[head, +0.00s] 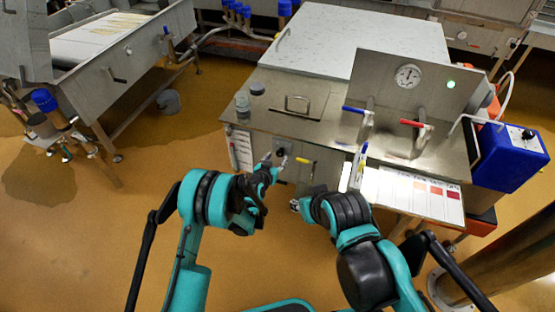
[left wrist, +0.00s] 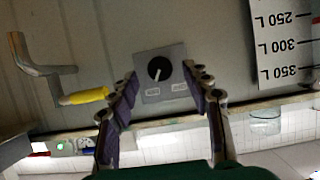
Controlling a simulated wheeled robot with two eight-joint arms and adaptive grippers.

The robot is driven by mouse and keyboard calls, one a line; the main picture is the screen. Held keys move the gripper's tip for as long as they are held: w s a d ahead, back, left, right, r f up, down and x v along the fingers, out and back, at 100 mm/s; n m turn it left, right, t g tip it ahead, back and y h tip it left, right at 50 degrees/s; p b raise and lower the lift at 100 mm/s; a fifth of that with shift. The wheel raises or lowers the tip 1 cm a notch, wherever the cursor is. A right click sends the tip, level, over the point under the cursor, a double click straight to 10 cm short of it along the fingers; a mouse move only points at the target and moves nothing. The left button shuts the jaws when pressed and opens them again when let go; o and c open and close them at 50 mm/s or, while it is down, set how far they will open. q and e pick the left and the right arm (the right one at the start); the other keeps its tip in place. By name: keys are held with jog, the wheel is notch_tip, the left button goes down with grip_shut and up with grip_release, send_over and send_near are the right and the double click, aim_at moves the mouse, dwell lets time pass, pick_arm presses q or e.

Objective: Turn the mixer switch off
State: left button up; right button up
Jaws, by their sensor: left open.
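The mixer switch (left wrist: 159,69) is a round black knob with a white pointer line, on a grey square plate with two small labels. In the left wrist view its pointer slants down and left; the label text is too small to read. In the head view the switch (head: 280,152) is on the front of the steel vat cabinet. My left gripper (head: 274,161) is open just in front of it. In the left wrist view its fingers (left wrist: 162,85) stand either side of the plate. My right gripper (head: 296,205) is low in front of the cabinet, its fingers unclear.
A yellow-handled crank (left wrist: 84,97) is beside the switch, also in the head view (head: 304,161). A litre scale (left wrist: 285,45) is on the other side. Red-handled (head: 412,123) and blue-handled (head: 353,109) levers and a gauge (head: 408,76) are above. A blue box (head: 507,160) stands right.

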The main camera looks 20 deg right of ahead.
aim_at(279, 155)
pick_arm(q)
jog(key=shift+b+x, duration=0.3)
jog(key=shift+x, duration=1.15)
grip_shut()
jog(key=shift+n, duration=0.3)
jog(key=n+g+h, duration=0.1)
jog(key=n+h, duration=0.1)
jog(key=n, duration=0.1)
jog(key=shift+w+a, duration=0.1)
jog(key=shift+a, duration=0.05)
jog(key=n+g+h, duration=0.1)
jog(key=n+h, duration=0.2)
jog(key=n, duration=0.1)
jog(key=shift+f+n, duration=0.15)
jog(key=shift+n, duration=0.25)
